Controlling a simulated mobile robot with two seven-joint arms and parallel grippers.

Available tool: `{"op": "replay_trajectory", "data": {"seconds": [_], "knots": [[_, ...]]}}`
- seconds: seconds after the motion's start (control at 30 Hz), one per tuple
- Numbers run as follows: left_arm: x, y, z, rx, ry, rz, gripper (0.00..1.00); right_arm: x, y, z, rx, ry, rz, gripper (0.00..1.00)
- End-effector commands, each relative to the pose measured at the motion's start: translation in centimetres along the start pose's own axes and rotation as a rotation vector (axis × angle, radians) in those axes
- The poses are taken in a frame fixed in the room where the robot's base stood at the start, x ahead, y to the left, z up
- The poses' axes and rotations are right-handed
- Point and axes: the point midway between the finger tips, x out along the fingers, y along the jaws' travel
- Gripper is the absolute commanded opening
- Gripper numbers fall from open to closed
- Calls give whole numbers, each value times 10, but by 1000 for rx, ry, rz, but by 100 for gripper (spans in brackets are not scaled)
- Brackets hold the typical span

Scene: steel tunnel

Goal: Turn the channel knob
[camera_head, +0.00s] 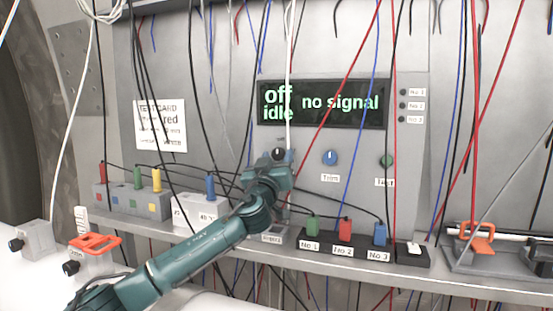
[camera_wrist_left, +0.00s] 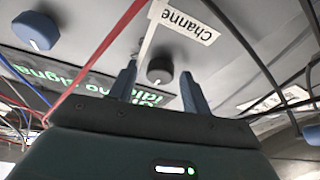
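The channel knob (camera_head: 278,153) is a small dark round knob on the grey panel, just under the display. My left gripper (camera_head: 281,158) is at it, its arm coming in from the lower left; the fingers are mostly hidden there. In the left wrist view the dark knob (camera_wrist_left: 160,69) shows between two blue-grey fingers (camera_wrist_left: 158,78), with a gap to each side. The gripper is open. The label "Channe..." (camera_wrist_left: 184,21) appears upside down beside the knob. The display (camera_head: 321,104) reads "off idle" and "no signal". My right gripper is not in view.
A blue Trim knob (camera_head: 330,158) and a green knob (camera_head: 386,160) are to the right on the panel. Loose cables hang across the panel, one white cable close to the channel knob. Coloured plugs stand in blocks (camera_head: 313,245) along the shelf below.

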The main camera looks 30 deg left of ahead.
Motion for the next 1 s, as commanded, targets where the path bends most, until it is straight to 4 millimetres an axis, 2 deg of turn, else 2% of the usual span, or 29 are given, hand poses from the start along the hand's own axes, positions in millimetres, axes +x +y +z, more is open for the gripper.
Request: {"op": "replay_trajectory", "data": {"seconds": [0.03, 0.5, 0.77, 1.0], "knots": [[0, 0, 0, 0, 0, 0, 44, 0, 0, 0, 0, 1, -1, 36], [0, 0, 0, 0, 0, 0, 8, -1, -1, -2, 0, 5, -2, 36], [0, -1, 1, 29, 0, 11, 8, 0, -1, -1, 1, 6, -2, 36], [0, -2, 1, 147, 0, 61, 8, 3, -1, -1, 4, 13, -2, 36]]}}
